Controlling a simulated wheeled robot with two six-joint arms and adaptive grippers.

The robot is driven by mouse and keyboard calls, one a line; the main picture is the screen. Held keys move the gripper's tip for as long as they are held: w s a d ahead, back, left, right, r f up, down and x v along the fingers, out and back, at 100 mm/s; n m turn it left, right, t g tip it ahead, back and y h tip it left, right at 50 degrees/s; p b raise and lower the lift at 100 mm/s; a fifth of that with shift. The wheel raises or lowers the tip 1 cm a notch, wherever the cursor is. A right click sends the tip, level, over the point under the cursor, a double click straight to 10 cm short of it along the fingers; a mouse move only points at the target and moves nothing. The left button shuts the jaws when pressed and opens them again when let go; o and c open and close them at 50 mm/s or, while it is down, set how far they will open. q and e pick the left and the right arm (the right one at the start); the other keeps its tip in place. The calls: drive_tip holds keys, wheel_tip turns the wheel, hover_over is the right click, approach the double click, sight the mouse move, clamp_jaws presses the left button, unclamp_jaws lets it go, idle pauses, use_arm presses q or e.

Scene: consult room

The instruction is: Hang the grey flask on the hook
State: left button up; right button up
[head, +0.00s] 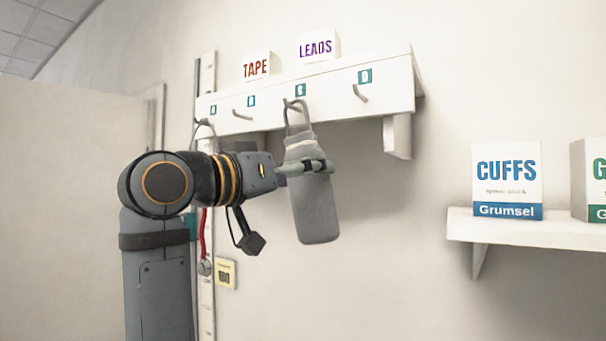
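The grey flask (318,212) has a rounded body and a carrying loop (290,122) at its top. It hangs slightly tilted below the white hook rack (322,87). The top of the loop is at the third hook from the left (289,102), under a small teal label. I cannot tell whether the loop is over the hook or just in front of it. My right gripper is not in view.
An empty hook (360,93) is to the right, and another (241,115) to the left. A red-tubed stethoscope (203,235) hangs behind my arm. TAPE (255,67) and LEADS (316,47) boxes stand on the rack. A shelf (520,228) with a CUFFS box (507,178) is at right.

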use_arm(q)
drive_tip(key=o, duration=1.4)
drive_tip(key=shift+s+a, duration=0.1)
drive_tip(key=v, duration=1.1)
drive_tip(key=shift+s+a, duration=0.25)
drive_tip(key=shift+s, duration=0.05)
drive_tip(key=shift+f, duration=0.1)
